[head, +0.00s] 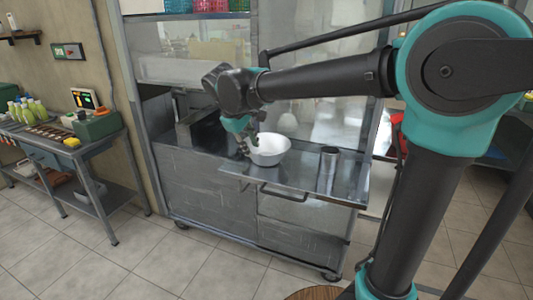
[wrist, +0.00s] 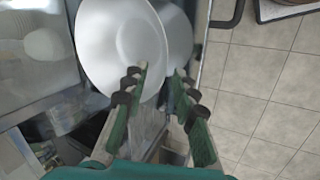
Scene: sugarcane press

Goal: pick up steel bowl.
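The steel bowl (head: 270,152) is a pale, round bowl, upright on the metal shelf (head: 300,178) of the press cabinet. In the wrist view the bowl (wrist: 112,45) fills the upper left, with its rim running down between my fingers. My gripper (head: 244,148) points down at the bowl's left side. In the wrist view my gripper (wrist: 160,74) has its fingers apart, the left tip over the bowl's inside and the right tip outside the rim. The lower ends of the fingers are small in the head view, so contact with the wall cannot be told.
A metal cup (head: 329,160) stands on the shelf to the right of the bowl. A handle (head: 284,192) runs along the shelf's front edge. The cabinet's glass panels rise behind. A side table (head: 60,140) with bottles stands at left; the tiled floor in front is clear.

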